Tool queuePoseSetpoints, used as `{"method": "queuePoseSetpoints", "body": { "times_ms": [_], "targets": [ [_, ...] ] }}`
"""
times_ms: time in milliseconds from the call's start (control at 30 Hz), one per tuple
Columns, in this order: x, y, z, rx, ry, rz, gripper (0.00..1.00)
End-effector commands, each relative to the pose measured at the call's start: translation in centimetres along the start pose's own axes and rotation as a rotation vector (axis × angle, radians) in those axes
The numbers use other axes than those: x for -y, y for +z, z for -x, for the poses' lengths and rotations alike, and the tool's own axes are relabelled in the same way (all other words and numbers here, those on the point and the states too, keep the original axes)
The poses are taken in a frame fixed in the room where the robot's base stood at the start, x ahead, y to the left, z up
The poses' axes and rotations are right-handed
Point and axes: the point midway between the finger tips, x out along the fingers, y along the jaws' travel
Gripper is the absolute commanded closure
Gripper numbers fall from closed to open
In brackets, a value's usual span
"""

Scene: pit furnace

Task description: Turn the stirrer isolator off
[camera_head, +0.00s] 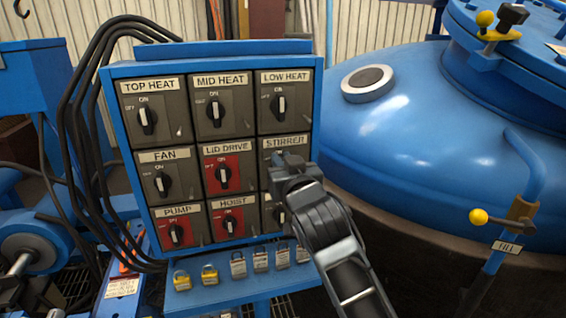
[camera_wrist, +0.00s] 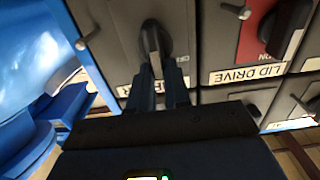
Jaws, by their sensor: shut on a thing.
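The stirrer isolator (camera_head: 287,142) is the right switch in the middle row of the panel, with a grey plate under a STIRRER label. My gripper (camera_head: 282,172) is in front of it and hides its knob in the head view. The wrist view is turned roughly upside down. There the black stirrer knob (camera_wrist: 152,36) shows a pale pointer line and stands roughly upright, in line with my fingers. My gripper (camera_wrist: 160,72) is shut on this knob. The fingers hide the lower knob end and most of the label, and I cannot see the ON mark.
The blue panel (camera_head: 118,130) holds several other isolators. LID DRIVE (camera_head: 222,172), left of the stirrer, has a red plate, as do PUMP (camera_head: 177,232) and HOIST (camera_head: 230,222). Padlocks (camera_head: 238,264) hang below. A large blue vessel (camera_head: 420,130) stands close on the right.

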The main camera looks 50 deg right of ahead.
Motion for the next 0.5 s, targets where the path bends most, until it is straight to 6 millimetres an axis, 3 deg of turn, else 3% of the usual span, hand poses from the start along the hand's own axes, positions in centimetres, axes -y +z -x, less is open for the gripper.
{"method": "queuePoseSetpoints", "body": {
  "times_ms": [500],
  "targets": [
    [0.28, -0.08, 0.02, 0.001, -0.002, 0.067, 1.00]
  ]
}}
